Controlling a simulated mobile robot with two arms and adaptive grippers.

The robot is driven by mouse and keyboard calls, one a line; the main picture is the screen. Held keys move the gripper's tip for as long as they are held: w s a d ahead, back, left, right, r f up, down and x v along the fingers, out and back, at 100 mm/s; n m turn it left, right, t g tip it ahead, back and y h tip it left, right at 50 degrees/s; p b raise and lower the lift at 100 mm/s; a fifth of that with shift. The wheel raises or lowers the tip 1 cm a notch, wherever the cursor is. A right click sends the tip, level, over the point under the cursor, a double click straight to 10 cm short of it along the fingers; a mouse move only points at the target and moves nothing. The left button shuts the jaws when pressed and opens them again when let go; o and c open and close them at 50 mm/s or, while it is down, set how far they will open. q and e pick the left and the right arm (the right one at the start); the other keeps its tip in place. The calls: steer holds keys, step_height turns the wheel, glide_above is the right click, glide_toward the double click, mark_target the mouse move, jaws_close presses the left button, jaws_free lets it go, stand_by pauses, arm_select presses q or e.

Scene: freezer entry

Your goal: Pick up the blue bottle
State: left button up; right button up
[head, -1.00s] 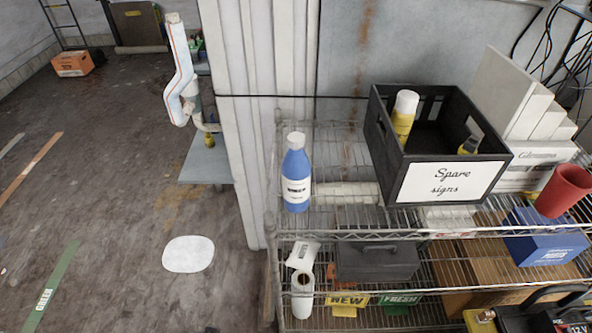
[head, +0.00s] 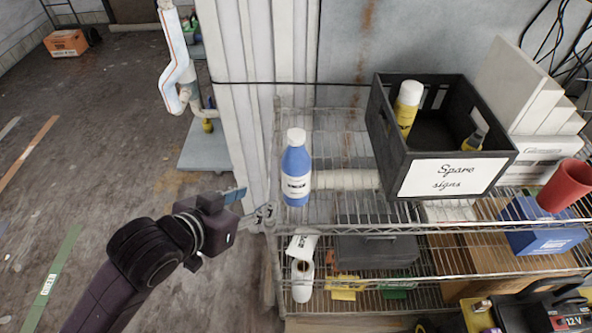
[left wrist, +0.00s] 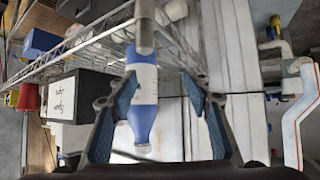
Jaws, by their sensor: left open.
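The blue bottle (head: 296,168), with a white cap and a white label, stands upright on the left end of the top wire shelf (head: 330,215). My left gripper (head: 262,212) is at the left of the shelf, close to the bottle's lower left and apart from it in the head view. In the left wrist view the open left gripper (left wrist: 168,112) has its two fingers spread, with the bottle (left wrist: 142,80) showing between them, upside down. Nothing is held. My right gripper is not in view.
A black crate labelled "Spare signs" (head: 452,178) stands right of the bottle, with yellow-labelled bottles inside. A red cup (head: 566,186) and blue box (head: 540,225) are further right. The white ribbed wall (head: 232,100) rises behind the shelf's left end. Open floor lies left.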

mark_target(292, 136)
arm_select(q)
steer(key=w+d+r+m+h, duration=0.2)
steer(key=d+r+m+h, duration=0.15)
steer(key=r, duration=0.95)
steer(key=shift+n+t, duration=0.3)
steer(key=shift+n, duration=0.05)
steer(key=p+x, duration=0.1)
steer(key=x, duration=0.1)
steer(key=p+x, duration=0.1)
steer(key=x, duration=0.2)
steer(key=r+x, duration=0.1)
steer(key=x, duration=0.1)
steer(key=shift+w+d+f+p, duration=0.15)
steer(key=shift+w+d+p, duration=0.25)
steer(key=shift+d, duration=0.05)
steer(key=shift+w+d+f, duration=0.2)
steer(key=shift+w+d, duration=0.05)
steer(key=shift+a+h, duration=0.1)
steer(key=shift+h, duration=0.15)
jaws_close()
steer(key=shift+r, duration=0.1)
